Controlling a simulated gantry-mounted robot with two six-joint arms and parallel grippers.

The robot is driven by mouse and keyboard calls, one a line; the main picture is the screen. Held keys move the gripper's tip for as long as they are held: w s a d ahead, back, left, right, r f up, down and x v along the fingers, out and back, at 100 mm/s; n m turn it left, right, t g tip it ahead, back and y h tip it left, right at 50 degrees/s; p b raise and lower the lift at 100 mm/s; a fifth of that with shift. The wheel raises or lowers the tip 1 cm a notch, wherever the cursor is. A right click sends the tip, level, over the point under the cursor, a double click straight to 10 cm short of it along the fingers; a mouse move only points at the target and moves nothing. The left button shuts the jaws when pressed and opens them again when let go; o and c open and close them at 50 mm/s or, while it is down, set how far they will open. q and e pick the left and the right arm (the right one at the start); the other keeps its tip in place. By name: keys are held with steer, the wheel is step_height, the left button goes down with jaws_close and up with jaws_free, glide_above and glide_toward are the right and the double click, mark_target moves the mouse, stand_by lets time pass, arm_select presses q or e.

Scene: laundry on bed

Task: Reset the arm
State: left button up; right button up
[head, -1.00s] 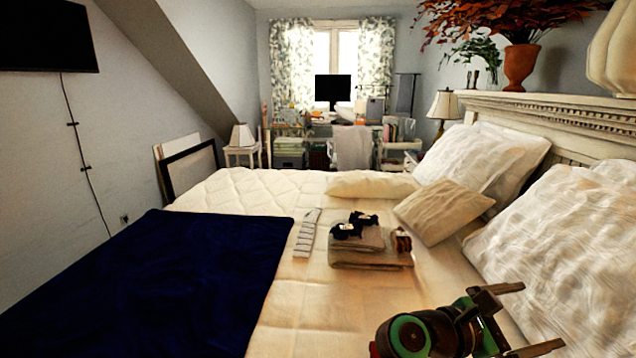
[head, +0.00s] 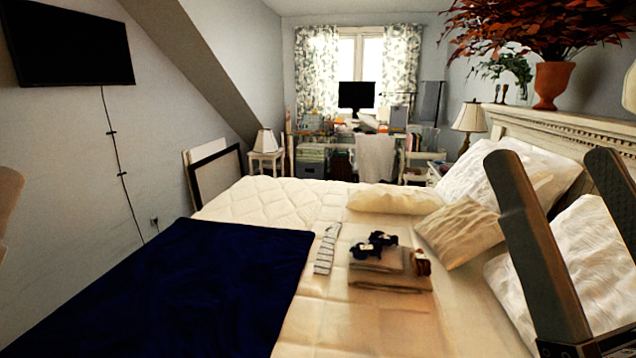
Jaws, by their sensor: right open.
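My right gripper (head: 566,185) is large and close at the right edge of the head view. Its two dark fingers point up and stand wide apart, with nothing between them. It is in front of the pillows and the headboard. The rest of the right arm is cut off by the frame. My left gripper does not show.
The bed (head: 330,320) fills the middle, with a dark blue blanket (head: 190,285) at left. Folded cloths (head: 390,268) with dark items (head: 374,245) on top lie mid-bed beside a striped strip (head: 327,248). Pillows (head: 462,232) lean near the headboard (head: 560,135).

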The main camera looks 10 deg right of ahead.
step_height(320, 180, up, 38)
steer(key=p, duration=3.8)
steer(key=shift+r+y, duration=0.15)
steer(key=shift+y, duration=0.15)
